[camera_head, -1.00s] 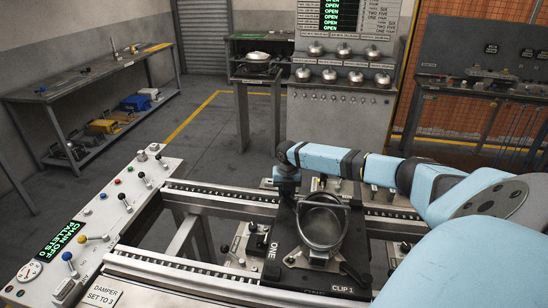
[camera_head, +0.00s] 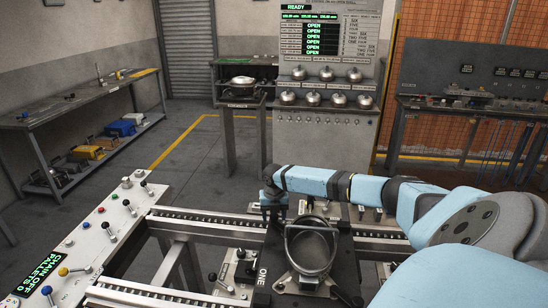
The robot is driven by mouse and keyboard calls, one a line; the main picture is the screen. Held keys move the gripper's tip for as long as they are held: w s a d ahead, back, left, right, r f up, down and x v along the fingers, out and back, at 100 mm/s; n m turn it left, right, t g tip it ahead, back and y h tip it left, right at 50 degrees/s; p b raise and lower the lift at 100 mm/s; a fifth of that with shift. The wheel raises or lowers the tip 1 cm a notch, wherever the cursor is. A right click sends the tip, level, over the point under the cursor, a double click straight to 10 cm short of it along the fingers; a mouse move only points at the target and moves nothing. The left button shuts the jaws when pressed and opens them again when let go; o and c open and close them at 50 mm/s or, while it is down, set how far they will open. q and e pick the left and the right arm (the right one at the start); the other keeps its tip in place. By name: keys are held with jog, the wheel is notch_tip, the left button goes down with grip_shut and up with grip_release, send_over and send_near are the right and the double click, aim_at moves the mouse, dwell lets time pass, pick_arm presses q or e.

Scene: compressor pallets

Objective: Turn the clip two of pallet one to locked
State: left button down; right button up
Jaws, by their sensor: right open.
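Pallet one is a dark plate (camera_head: 262,262) marked ONE, lying across the rails. It carries a round grey metal housing (camera_head: 311,248) with a raised ring. My right gripper (camera_head: 272,212) points down at the pallet's far left corner, behind and left of the housing. Its fingertips are small and dark there, and I see nothing clearly held. Clip two cannot be made out; the gripper and arm cover that corner. A clip-like metal part (camera_head: 308,282) sits at the near side of the housing. My left gripper is out of view.
A control panel (camera_head: 82,240) with levers and buttons stands at the left. The conveyor rails (camera_head: 205,226) run left to right under the pallet. A lever box (camera_head: 233,272) stands just left of the pallet. A grey cabinet (camera_head: 325,135) with several domed pots is behind.

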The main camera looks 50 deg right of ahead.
notch_tip(320, 180, up, 14)
jog(key=shift+f+b, duration=0.15)
jog(key=shift+b, duration=0.15)
dwell(0.5)
